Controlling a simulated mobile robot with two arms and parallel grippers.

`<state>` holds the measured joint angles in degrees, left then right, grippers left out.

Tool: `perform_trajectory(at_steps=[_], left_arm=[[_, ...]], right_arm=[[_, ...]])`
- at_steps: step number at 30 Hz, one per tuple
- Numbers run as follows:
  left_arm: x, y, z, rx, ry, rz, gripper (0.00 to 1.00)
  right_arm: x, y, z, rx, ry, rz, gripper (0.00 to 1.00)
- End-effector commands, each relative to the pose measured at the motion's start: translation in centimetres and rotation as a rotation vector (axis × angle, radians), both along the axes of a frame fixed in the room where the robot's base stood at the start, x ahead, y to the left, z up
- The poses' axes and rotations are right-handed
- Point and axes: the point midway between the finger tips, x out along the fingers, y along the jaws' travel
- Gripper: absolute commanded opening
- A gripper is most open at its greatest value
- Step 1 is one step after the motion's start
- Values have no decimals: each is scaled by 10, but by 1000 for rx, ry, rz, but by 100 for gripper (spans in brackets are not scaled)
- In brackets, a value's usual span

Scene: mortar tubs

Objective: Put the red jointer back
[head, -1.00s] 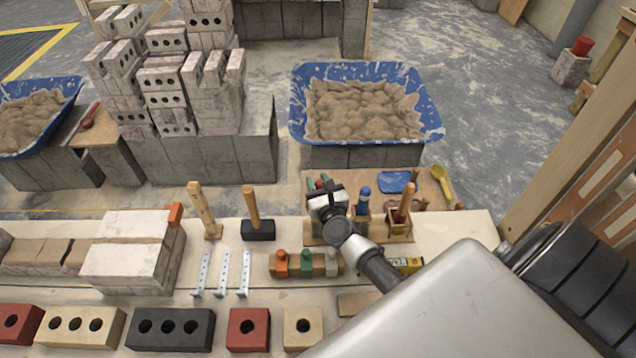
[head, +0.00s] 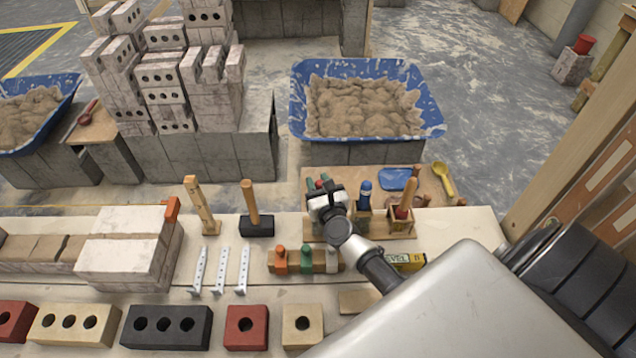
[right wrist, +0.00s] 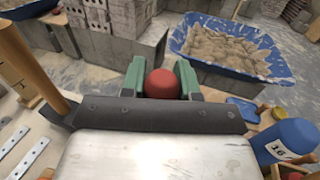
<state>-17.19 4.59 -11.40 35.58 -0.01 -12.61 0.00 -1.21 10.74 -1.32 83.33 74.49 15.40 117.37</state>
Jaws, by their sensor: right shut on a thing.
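The red jointer (right wrist: 162,84) shows only as a round red end between the green fingers of my right gripper (right wrist: 161,78) in the right wrist view. In the head view the red end (head: 319,184) is a small spot at the right gripper (head: 320,186), which is shut on it. The gripper is over the left side of a wooden holder at the back of the bench. A blue-handled tool (head: 364,195) stands just to its right, and also shows in the wrist view (right wrist: 288,139). The jointer's lower part is hidden. My left gripper is not in view.
A wooden box (head: 401,224) with a wooden handle stands right of the blue tool. A low rack (head: 318,266) with orange, green and white pieces lies in front. A mallet (head: 256,224) stands to the left. A mortar tub (head: 430,120) is behind the bench.

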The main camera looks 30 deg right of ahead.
Motion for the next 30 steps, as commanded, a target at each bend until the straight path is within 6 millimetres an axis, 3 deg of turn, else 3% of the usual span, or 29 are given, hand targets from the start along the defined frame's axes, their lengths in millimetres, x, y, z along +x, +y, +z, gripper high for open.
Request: perform_trajectory(at_steps=[19, 20, 21, 25, 30], left_arm=[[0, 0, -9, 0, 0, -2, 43], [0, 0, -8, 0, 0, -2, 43], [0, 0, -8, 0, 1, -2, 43], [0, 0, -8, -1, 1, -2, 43], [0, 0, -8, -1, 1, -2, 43]], right_arm=[[0, 0, -7, 0, -1, 0, 0], [0, 0, -7, 0, -1, 0, 33], [0, 0, -6, 0, -1, 0, 39], [0, 0, -7, 0, 0, 0, 59], [0, 0, -7, 0, 0, 0, 60]])
